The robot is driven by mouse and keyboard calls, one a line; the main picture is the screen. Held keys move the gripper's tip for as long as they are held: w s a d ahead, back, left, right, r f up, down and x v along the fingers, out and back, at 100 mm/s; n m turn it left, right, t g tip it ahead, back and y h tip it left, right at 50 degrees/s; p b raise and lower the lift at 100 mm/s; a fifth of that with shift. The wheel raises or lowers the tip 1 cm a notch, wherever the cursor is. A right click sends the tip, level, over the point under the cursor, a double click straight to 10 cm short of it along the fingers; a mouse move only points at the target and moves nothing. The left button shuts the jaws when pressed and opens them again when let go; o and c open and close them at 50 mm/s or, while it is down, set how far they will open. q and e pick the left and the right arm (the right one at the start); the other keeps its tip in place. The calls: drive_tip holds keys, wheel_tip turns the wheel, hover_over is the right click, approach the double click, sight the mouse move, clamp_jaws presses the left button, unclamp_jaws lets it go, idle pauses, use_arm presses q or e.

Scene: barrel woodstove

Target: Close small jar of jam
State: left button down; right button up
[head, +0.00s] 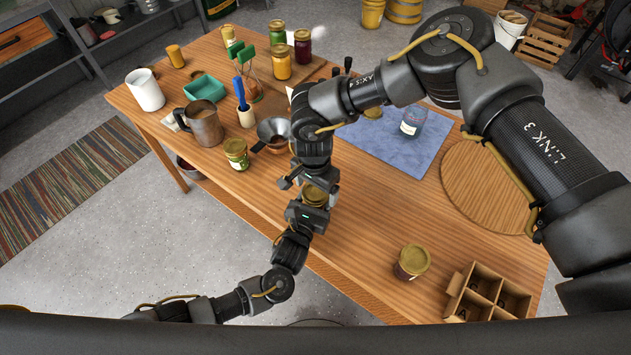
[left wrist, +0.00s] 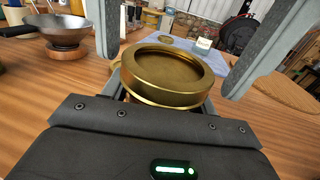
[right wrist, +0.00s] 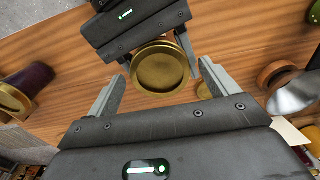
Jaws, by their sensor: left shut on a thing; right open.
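A small jar with a gold lid (head: 315,196) is between my two grippers over the table; in the left wrist view the lid (left wrist: 165,75) sits on top, over a gold rim. Whether it is tight I cannot tell. The jar's body is mostly hidden. My left gripper (head: 308,213) is shut on the jar from the front. My right gripper (head: 309,187) is open, pointing down from above, its fingers on either side of the lid. In the right wrist view the lid (right wrist: 158,68) lies beyond the open fingertips, with no clear contact.
A dark jar with a gold lid (head: 411,262) stands at the front right beside a divided wooden box (head: 484,293). A blue mat (head: 385,145) and round board (head: 487,185) lie right.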

drive_tip(key=c, duration=1.1)
drive_tip(key=shift+o, duration=0.2)
drive_tip(key=m, duration=0.3)
drive_tip(key=o, duration=1.1)
drive_tip(key=shift+r, duration=2.25)
drive_tip(key=shift+c, duration=0.2)
